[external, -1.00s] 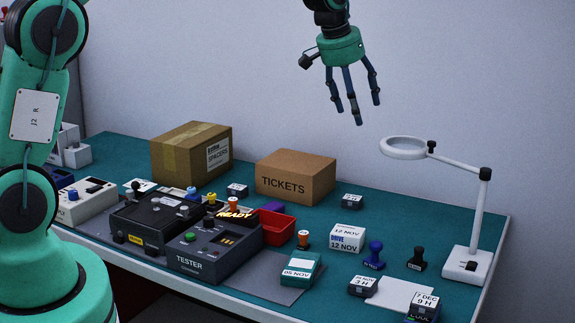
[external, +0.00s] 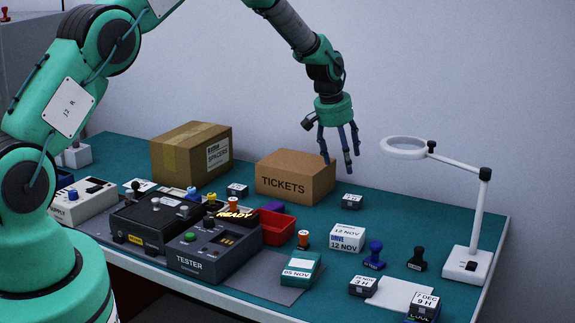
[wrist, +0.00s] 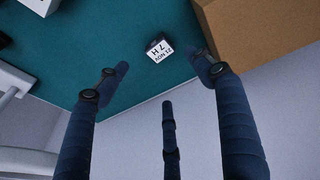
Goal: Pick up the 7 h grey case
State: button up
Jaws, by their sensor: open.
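The 7 h grey case (wrist: 158,50) is a small dark grey block with a white label reading 7 H and a NOV date. In the wrist view it lies on the teal bench, between and beyond my spread fingers. In the external view the small case (external: 352,201) right of the TICKETS box matches it, though its label is too small to read. My gripper (external: 338,158) hangs above the back of the bench, over the right end of that box. It is open and empty, its three fingers (wrist: 166,88) apart and clear of the case.
The cardboard TICKETS box (external: 294,178) stands close left of the case. A white ring lamp (external: 465,262) stands at the right. In front are a white DRIVE box (external: 347,238), stamps and other labelled cases, including a 3 H case (external: 362,286) and a 9 H case (external: 424,305).

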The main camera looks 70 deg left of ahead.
jog(key=shift+f, duration=0.3)
send_over(352, 198)
jog(key=s, duration=0.2)
jog(key=shift+w+d+f, duration=0.1)
jog(key=shift+f, duration=1.9)
jog(key=shift+w+d+f, duration=0.1)
jog(key=shift+f, duration=1.85)
jog(key=shift+f, duration=0.1)
jog(key=shift+p+x, duration=0.4)
jog(key=shift+x, duration=2.1)
jog(key=c, duration=1.3)
